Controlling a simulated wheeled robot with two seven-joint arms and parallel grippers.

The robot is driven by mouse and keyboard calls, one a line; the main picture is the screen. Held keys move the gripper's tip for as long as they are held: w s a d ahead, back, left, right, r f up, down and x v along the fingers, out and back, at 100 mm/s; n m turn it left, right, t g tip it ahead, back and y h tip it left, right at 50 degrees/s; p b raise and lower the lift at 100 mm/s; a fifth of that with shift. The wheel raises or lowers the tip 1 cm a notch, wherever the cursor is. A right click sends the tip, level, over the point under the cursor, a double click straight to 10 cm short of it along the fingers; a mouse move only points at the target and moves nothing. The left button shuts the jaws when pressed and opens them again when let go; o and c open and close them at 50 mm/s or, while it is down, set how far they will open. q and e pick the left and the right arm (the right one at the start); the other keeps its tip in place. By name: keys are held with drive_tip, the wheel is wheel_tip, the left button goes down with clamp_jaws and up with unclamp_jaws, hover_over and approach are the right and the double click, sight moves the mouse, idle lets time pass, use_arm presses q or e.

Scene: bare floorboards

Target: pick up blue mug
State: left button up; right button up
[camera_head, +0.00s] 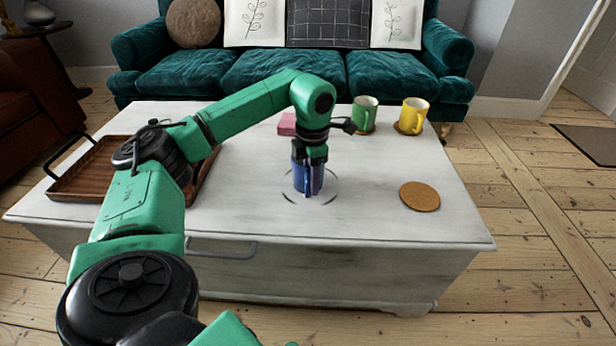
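The blue mug (301,180) stands on the white coffee table, near its middle. My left arm comes in from the left, and my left gripper (311,162) points straight down at the mug. Its dark fingers overlap the mug's upper part and hide some of its rim. I cannot tell from this view whether the fingers are closed on the mug or only around it. My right gripper is not in view.
A green mug (362,115) and a yellow mug (411,114) stand on coasters at the back right. An empty cork coaster (420,196) lies at the right. A wooden tray (85,182) is at the left.

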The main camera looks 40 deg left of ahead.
use_arm(q)
clamp_jaws()
idle(1.3)
